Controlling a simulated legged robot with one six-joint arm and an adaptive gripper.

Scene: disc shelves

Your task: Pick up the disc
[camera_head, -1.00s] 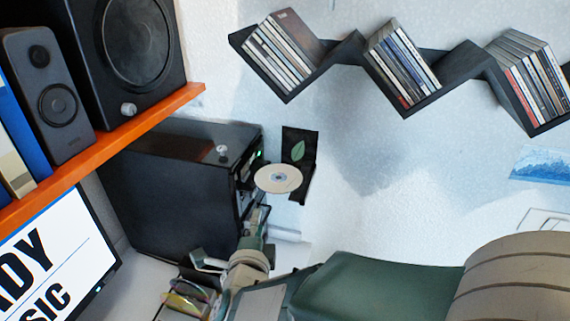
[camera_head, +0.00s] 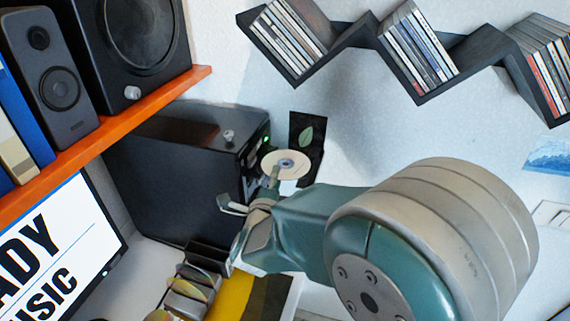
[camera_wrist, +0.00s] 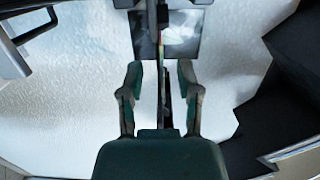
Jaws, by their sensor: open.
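The disc (camera_head: 287,164) is pale with a grey centre and sits out at the front of the black computer tower (camera_head: 165,185). My gripper (camera_head: 249,184) is open in front of the tower, just below and left of the disc in the head view. One finger overlaps the disc's lower left edge in that view; I cannot tell whether it touches. In the wrist view my gripper (camera_wrist: 159,72) shows two spread fingers with a thin dark upright edge between them. I cannot tell whether that edge is the disc or part of the tower.
An orange shelf (camera_head: 120,118) with speakers is at the left, above a monitor (camera_head: 62,245). A black zigzag wall shelf (camera_head: 420,98) holds several cases. A dark poster with a leaf (camera_head: 306,125) hangs behind the disc. A small rack of discs (camera_head: 185,288) stands below my gripper.

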